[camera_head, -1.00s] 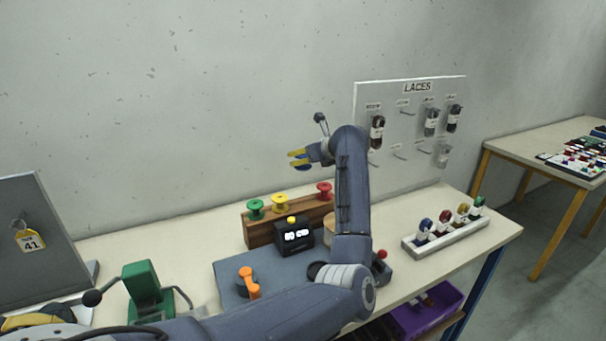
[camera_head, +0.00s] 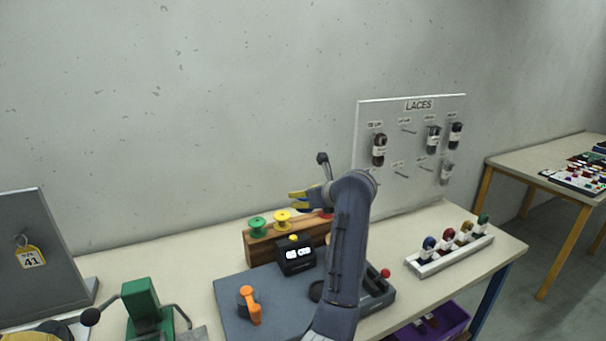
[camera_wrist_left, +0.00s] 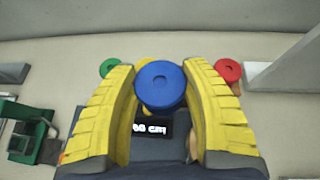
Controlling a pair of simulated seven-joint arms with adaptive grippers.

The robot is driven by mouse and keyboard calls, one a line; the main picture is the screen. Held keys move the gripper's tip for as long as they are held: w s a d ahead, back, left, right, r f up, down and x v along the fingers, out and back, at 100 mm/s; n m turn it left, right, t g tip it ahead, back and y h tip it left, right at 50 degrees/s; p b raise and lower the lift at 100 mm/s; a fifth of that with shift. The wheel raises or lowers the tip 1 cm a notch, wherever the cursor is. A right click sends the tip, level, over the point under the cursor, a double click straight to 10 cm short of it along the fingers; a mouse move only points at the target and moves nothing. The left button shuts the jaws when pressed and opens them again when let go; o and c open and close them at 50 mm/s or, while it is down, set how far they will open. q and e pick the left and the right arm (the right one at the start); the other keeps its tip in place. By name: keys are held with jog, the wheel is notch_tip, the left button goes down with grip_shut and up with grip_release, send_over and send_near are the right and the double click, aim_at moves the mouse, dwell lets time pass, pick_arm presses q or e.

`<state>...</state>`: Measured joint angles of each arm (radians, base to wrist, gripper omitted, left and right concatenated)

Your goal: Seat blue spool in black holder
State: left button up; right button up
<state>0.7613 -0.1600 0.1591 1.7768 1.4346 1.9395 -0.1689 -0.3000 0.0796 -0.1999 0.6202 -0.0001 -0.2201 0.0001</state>
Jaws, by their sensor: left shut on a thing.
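In the left wrist view the blue spool (camera_wrist_left: 160,85) sits between the yellow fingers of my left gripper (camera_wrist_left: 163,100), which is shut on it. In the head view my left gripper (camera_head: 303,197) is above the wooden spool rack (camera_head: 262,252), close to the red spool (camera_head: 326,213), which it partly covers. My right gripper is not in view.
A green spool (camera_head: 257,226) and a yellow spool (camera_head: 282,219) stand on the rack. A black display box (camera_head: 296,257) stands in front of it. An orange handle (camera_head: 249,304) is on the base. A white tray (camera_head: 424,268) of small spools is at right, below the laces board (camera_head: 366,118).

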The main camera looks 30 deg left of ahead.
pick_arm(q)
jog(key=shift+s+d+f+m+t+h, duration=0.35)
jog(key=shift+s+d+f+m+t, duration=0.25)
jog(key=shift+s+d+f, duration=1.75)
jog(key=shift+s+d+f+m+t+h, duration=0.55)
jog(key=shift+s+d+f, duration=0.9)
jog(key=shift+f, duration=1.75)
jog(key=shift+s+d+f+m+t+h, duration=0.2)
jog(key=shift+s+d+f+m+t, duration=0.4)
jog(key=shift+s+d+f, duration=1.4)
jog(key=shift+w+d+f, duration=0.2)
jog(key=shift+w+f, duration=0.1)
jog(key=shift+f, duration=0.4)
jog(key=shift+w+d+f, duration=0.15)
jog(key=shift+w+f, duration=0.1)
jog(key=shift+f, duration=0.45)
jog(key=o, duration=0.9)
jog(key=shift+c, duration=0.2)
